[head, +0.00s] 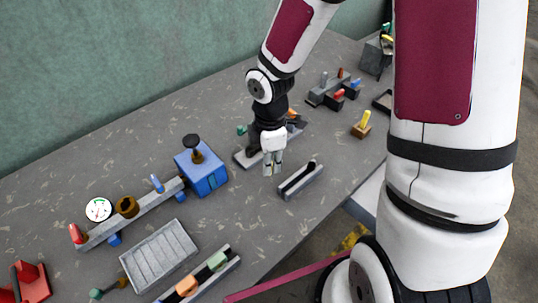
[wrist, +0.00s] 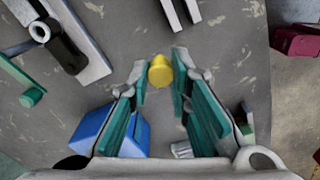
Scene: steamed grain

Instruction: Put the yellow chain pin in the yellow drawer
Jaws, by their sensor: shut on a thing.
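The yellow chain pin (wrist: 160,74) is a small rounded yellow piece between my fingertips in the wrist view. My gripper (wrist: 160,80) is shut on it. In the head view, my gripper (head: 272,168) points down above the grey table, between the blue box and a slotted grey channel; the pin cannot be made out there. A yellow patch (head: 350,238) shows below the table's front edge, partly hidden by my body. I cannot tell whether it is the yellow drawer.
The blue box (head: 205,176) and slotted channel (head: 301,182) stand close to my gripper. A small block with a yellow upright piece (head: 365,118) is to the right. A ribbed grey tray (head: 158,256) lies front left. The table's front edge is partly clear.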

